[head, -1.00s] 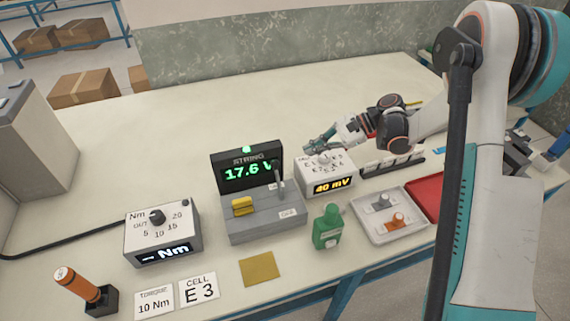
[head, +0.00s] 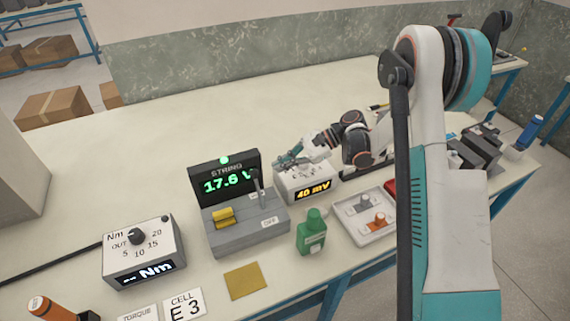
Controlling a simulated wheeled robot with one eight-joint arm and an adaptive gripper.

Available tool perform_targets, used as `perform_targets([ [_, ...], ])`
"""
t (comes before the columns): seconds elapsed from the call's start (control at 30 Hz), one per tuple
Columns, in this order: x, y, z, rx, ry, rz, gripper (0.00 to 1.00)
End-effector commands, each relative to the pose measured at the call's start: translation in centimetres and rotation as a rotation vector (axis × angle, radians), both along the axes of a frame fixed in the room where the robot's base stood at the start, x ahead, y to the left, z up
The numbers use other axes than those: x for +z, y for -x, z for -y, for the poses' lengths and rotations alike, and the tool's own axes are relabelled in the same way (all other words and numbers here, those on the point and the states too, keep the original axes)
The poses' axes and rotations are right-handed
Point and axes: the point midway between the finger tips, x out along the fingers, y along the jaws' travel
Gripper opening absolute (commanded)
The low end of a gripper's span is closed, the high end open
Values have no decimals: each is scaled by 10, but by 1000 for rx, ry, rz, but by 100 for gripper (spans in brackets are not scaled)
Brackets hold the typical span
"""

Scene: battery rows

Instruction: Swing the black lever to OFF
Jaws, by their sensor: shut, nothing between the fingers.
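The black lever (head: 257,187) stands upright at the right side of the grey switch box (head: 247,238). A white OFF label (head: 269,222) lies on the box top in front of it. Behind, the black STRING display (head: 225,175) reads 17.6 V with a green lamp lit. My gripper (head: 284,161), with teal fingers, is shut and empty. It is to the right of and behind the lever, over the back-left part of the 40 mV meter. It looks apart from the lever.
The 40 mV meter (head: 308,184) stands right of the switch box. A green bottle (head: 312,232) stands in front of it, with a light tray (head: 372,236) to the right. A torque box (head: 145,252) is at the left. The table behind the display is clear.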

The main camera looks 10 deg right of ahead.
Motion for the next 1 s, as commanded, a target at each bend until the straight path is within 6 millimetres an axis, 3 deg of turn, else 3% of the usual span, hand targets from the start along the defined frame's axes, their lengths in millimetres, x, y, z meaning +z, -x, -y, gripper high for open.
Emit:
perform_targets([
  [0.2, -19, 3, -34, 2, -1, 1, 0],
  [0.4, -27, 3, -52, 0, 0, 1, 0],
  [1.0, -27, 1, -57, -1, -4, 15, 0],
])
